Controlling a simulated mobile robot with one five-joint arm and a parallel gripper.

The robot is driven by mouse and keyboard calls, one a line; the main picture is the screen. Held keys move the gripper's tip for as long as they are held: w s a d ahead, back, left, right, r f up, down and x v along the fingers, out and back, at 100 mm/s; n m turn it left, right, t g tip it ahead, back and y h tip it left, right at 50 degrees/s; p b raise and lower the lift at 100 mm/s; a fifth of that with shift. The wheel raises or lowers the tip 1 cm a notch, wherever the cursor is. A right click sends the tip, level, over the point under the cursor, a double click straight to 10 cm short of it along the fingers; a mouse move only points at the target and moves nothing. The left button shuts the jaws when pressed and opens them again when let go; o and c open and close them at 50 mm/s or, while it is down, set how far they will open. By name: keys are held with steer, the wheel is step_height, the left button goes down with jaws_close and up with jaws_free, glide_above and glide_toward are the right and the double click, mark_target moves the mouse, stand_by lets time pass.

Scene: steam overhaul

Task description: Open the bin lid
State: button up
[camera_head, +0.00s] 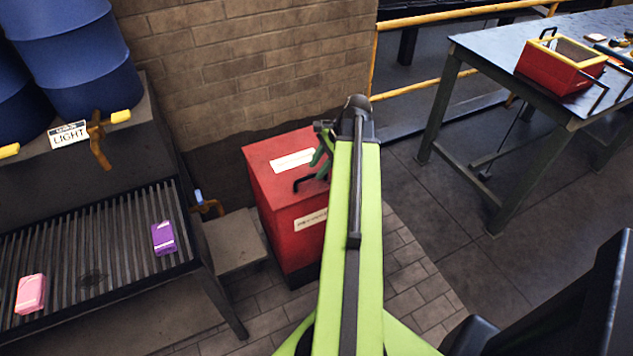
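The red bin (292,228) stands on the floor against the brick wall, just left of my arm. Its red lid (268,165) lies flat and closed on top and carries a white label. A black handle (305,183) sits at the lid's front edge. A second white label is on the bin's front. My gripper (318,160) is over the right part of the lid, just above and behind the handle in the picture. My arm hides the bin's right side and part of the gripper. I cannot tell whether the fingers touch the lid or handle, or how far apart they are.
A slatted metal bench (100,245) with a purple packet (163,238) and a pink packet (31,294) stands left. Blue drums (75,60) are behind it. A workbench (490,50) with a red box (560,70) is right. Floor between is clear.

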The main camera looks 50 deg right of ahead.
steer(key=b+x, duration=0.1)
steer(key=x, duration=0.1)
steer(key=shift+w+f, duration=0.1)
steer(key=shift+f, duration=0.2)
steer(key=c, duration=0.7)
steer(key=shift+a, duration=0.1)
jaws_close()
stand_by(0.4)
